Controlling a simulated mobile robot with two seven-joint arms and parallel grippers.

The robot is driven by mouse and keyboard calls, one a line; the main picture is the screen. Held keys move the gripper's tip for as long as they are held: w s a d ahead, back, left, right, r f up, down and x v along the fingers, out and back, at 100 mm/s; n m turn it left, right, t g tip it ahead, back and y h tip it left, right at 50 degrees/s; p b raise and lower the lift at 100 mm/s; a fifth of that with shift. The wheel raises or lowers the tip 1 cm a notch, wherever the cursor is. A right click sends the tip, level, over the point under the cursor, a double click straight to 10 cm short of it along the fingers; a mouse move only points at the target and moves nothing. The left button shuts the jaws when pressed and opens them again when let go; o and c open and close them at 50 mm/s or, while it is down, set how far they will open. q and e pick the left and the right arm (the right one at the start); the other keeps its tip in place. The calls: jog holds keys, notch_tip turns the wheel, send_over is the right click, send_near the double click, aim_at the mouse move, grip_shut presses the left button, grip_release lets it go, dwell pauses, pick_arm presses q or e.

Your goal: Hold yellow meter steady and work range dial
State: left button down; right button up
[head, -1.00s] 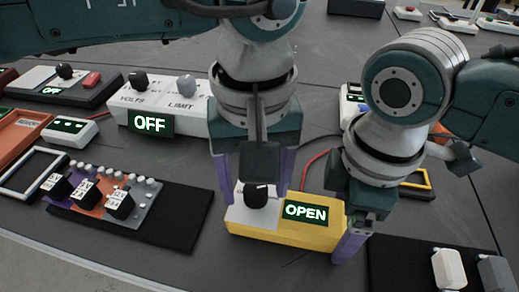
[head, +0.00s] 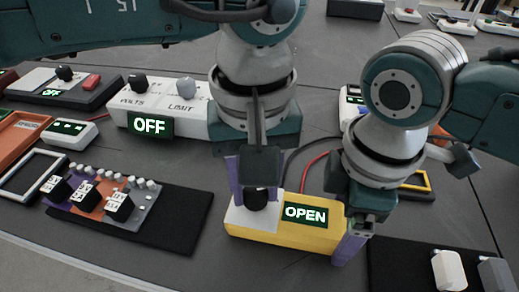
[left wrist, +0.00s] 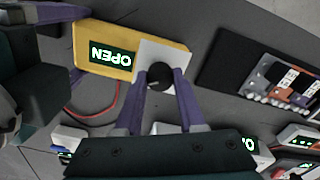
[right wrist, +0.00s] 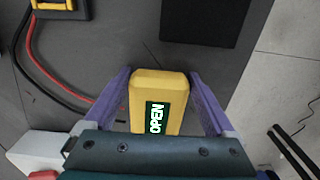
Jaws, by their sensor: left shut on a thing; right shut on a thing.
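The yellow meter (head: 270,234) lies on the dark table, its green display reading OPEN. Its white end carries the black range dial (head: 256,200). My left gripper (head: 256,196) is over the white end, shut on the dial; the left wrist view shows the purple fingers on either side of the dial (left wrist: 160,74). My right gripper (head: 346,236) is shut on the other end of the meter; in the right wrist view the purple fingers flank the yellow body (right wrist: 157,88). In the head view its far finger is hidden behind the meter and wrist.
A white supply (head: 190,124) with VOLTS and LIMIT knobs and a display reading OFF stands behind left. A module with several knobs (head: 112,200) lies on a black mat at left. Red and black leads (right wrist: 62,85) run beside the meter. A black mat with plugs (head: 405,270) is at front right.

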aim_at(255, 190)
pick_arm(q)
jog(key=shift+n, duration=0.3)
jog(key=n, duration=0.4)
jog(key=shift+n, duration=2.1)
jog(key=c, duration=0.5)
grip_release()
notch_tip(255, 190, up, 12)
